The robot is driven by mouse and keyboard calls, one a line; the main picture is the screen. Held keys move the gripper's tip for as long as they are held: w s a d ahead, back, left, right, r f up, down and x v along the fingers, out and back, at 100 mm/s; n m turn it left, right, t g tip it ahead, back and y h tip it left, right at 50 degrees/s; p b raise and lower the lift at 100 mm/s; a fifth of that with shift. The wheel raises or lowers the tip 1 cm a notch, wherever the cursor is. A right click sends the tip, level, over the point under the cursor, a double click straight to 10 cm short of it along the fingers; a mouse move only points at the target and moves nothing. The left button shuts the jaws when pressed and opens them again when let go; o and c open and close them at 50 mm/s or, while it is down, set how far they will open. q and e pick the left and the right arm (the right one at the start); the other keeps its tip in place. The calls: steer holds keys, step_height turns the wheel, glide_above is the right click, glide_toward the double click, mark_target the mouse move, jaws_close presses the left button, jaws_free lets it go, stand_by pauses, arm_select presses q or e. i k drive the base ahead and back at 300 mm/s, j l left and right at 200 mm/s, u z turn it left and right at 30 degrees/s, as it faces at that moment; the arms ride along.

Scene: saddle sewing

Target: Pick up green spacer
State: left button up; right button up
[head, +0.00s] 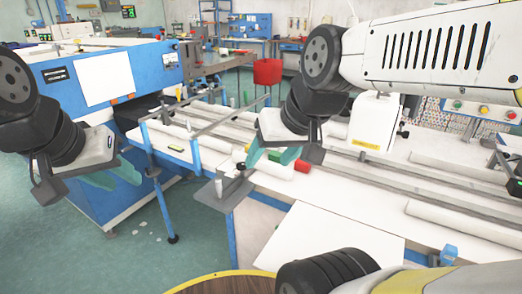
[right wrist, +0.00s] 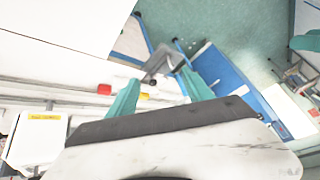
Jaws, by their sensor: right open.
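My right gripper (head: 270,158) is open and empty, hanging over the front edge of the white workbench. Its teal fingers stand apart in the right wrist view (right wrist: 160,92). A red block (head: 302,166) lies close by on the bench, and it shows between the fingers' side and the bench in the right wrist view (right wrist: 104,89). I cannot make out the green spacer apart from the teal fingers. My left gripper (head: 112,177) looks open and empty over the floor.
A grey plate (head: 222,195) juts from the bench's front left corner. White rolls and rails run along the bench. A round wooden tabletop (head: 215,284) shows at the bottom.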

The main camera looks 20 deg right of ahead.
mark_target(273, 156)
steer(key=i+j+z, duration=0.45)
steer(key=j, duration=0.15)
steer(key=j+z, duration=0.2)
steer(key=i+j+z, duration=0.3)
steer(key=j, duration=0.15)
